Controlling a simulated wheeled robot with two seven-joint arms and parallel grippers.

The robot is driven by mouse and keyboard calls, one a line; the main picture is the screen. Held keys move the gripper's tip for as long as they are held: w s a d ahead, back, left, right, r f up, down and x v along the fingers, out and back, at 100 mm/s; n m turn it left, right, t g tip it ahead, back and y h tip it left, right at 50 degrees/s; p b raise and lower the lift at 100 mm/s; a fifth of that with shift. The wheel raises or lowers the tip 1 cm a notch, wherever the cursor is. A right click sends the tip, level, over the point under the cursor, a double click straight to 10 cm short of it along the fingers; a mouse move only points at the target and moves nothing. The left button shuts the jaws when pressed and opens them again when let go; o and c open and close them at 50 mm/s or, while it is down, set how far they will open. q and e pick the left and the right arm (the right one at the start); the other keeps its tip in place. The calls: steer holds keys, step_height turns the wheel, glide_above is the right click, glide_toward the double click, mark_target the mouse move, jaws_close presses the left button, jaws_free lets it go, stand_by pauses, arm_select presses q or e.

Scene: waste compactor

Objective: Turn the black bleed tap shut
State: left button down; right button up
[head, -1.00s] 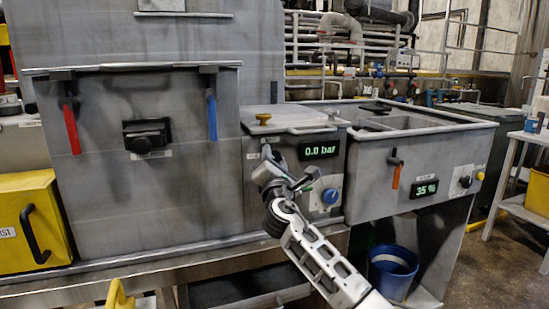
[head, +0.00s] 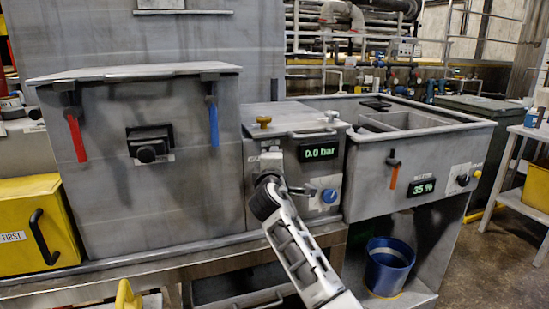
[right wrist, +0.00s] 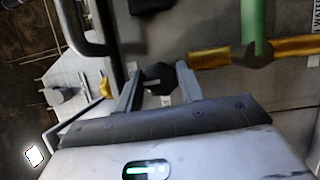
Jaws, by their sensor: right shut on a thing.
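The black bleed tap (right wrist: 158,79) shows in the right wrist view as a dark faceted knob with a pale line on its face. My right gripper (right wrist: 158,72) has one finger on each side of it and is shut on it. In the head view my right gripper (head: 287,187) is at the front of the middle cabinet (head: 290,158), below left of its display (head: 318,152), which reads 0.0 bar. My own arm hides the tap there. My left gripper is not in view.
A yellow pipe with a green lever (right wrist: 257,28) is beside the tap in the wrist view. A blue bucket (head: 389,266) stands below right.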

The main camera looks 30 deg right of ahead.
steer(key=shift+m, duration=0.3)
stand_by(0.4)
steer(key=o, duration=0.9)
steer(key=shift+o, duration=0.2)
steer(key=shift+s+a, duration=0.1)
steer(key=v, duration=1.5)
steer(key=shift+s+a, duration=0.25)
steer(key=shift+r, duration=0.15)
